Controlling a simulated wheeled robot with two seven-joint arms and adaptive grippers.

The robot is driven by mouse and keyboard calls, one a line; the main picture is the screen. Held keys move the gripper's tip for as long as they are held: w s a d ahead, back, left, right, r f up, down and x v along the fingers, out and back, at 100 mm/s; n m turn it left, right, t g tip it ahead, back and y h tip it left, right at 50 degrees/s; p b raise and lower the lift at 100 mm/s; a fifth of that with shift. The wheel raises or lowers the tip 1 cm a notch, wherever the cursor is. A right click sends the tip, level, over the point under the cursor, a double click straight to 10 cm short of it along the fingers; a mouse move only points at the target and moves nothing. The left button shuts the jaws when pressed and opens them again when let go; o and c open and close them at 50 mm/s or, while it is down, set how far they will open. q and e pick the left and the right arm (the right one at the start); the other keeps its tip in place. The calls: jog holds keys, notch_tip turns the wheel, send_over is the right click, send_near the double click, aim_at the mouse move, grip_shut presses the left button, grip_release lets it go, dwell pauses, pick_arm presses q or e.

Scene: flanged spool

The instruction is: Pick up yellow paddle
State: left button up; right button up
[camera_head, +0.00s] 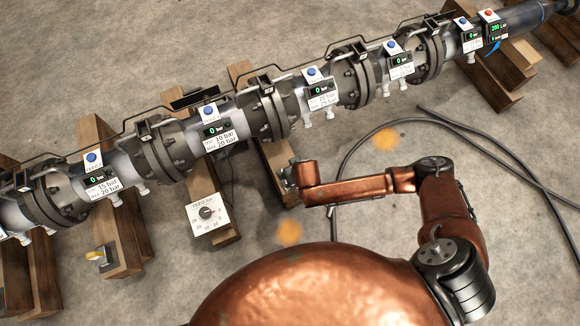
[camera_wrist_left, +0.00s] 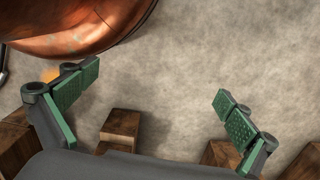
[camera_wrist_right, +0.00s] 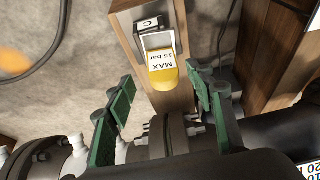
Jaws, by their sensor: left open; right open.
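A yellow paddle (camera_wrist_right: 164,77) with a white label reading "MAX 15 bar" sits in a metal holder marked C on a wooden beam (camera_wrist_right: 128,28), in the right wrist view. My right gripper (camera_wrist_right: 160,88) is open, its green-padded fingers on either side of the paddle in that view. I cannot tell how far apart in depth they are. In the head view the gripper (camera_head: 287,180) is small and partly hidden by my arm. Another yellow piece (camera_head: 97,257) shows on a beam at lower left. My left gripper (camera_wrist_left: 152,92) is open and empty over the floor in its wrist view.
A flanged pipe (camera_head: 262,112) with gauges runs diagonally over several wooden beams. A dial box marked FEED bar (camera_head: 207,213) stands left of my right gripper. A black cable (camera_head: 345,165) curves on the floor. Wooden blocks (camera_wrist_left: 121,126) lie below my left gripper.

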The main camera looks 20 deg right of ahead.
jog(key=shift+b+x, duration=0.8)
jog(key=shift+x, duration=0.45)
jog(key=shift+d+f, duration=0.15)
jog(key=shift+f, duration=0.3)
jog(key=shift+w+f+b, duration=0.15)
jog(key=shift+b, duration=0.25)
pick_arm(q)
jog(key=shift+t+h, duration=0.3)
jog(key=r, duration=0.1)
jog(key=w+d+r, duration=0.1)
jog(key=r, duration=0.2)
jog(key=shift+w+d+r, duration=0.15)
jog(key=shift+w+d, duration=0.2)
jog(key=shift+d, duration=0.05)
pick_arm(e)
jog(key=shift+c, duration=0.7)
grip_shut()
